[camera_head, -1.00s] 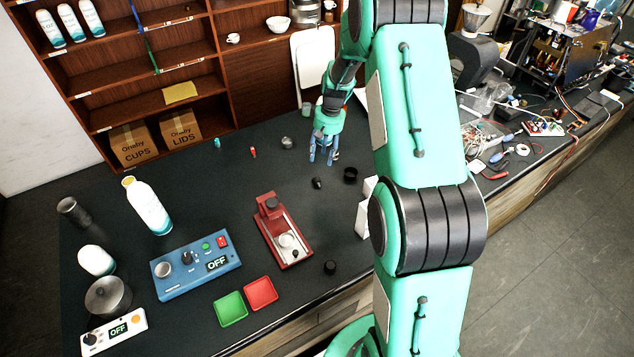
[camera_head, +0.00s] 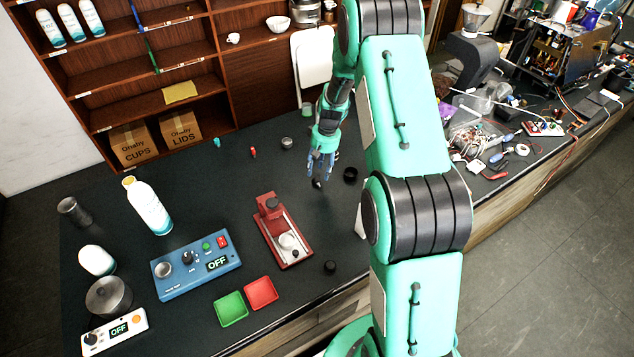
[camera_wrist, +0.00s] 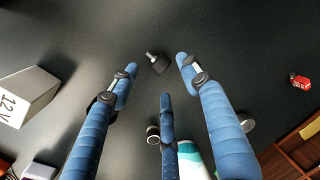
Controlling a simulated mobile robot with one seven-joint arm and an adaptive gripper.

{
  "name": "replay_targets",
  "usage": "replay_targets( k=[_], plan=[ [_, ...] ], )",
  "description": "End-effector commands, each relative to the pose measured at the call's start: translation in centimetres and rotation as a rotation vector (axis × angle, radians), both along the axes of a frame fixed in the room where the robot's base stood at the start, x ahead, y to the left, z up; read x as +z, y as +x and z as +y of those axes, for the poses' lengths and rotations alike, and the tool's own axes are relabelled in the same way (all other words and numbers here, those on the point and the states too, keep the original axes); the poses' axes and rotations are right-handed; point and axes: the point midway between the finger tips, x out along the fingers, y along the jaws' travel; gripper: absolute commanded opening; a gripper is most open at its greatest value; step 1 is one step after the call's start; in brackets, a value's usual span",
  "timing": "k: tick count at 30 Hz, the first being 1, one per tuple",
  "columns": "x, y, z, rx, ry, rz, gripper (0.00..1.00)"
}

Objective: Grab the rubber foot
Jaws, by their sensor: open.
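The rubber foot, a small black piece with a metal stud (camera_wrist: 158,65), lies on the dark worktop in the wrist view, just beyond and between the tips of my fingers. In the head view it is a small dark shape (camera_head: 317,184) right at my fingertips, partly hidden by them. My gripper (camera_head: 321,168) has three blue fingers pointing down at the worktop. It is open, with its fingers spread and nothing between them, as the wrist view (camera_wrist: 157,78) also shows.
A black ring-like part (camera_head: 350,174) lies close on the right. A red press (camera_head: 283,232) stands nearer the front, with another black piece (camera_head: 330,266) beside it. In the wrist view a grey 12V box (camera_wrist: 25,97) is at left and a small red part (camera_wrist: 298,79) at right.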

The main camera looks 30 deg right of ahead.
Motion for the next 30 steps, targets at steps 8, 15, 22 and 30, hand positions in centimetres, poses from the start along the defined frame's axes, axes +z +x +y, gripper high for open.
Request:
replay_targets(
  k=[8,15,22,30],
  plan=[
    [-1.6,0.0,0.3,0.0,0.001,0.002,0.47],
    [-4.1,0.0,0.7,0.0,0.0,0.002,0.47],
    [-5.1,0.1,0.8,0.0,0.0,0.001,0.47],
    [-5.1,0.1,0.8,0.0,0.0,0.0,0.47]
  ],
)
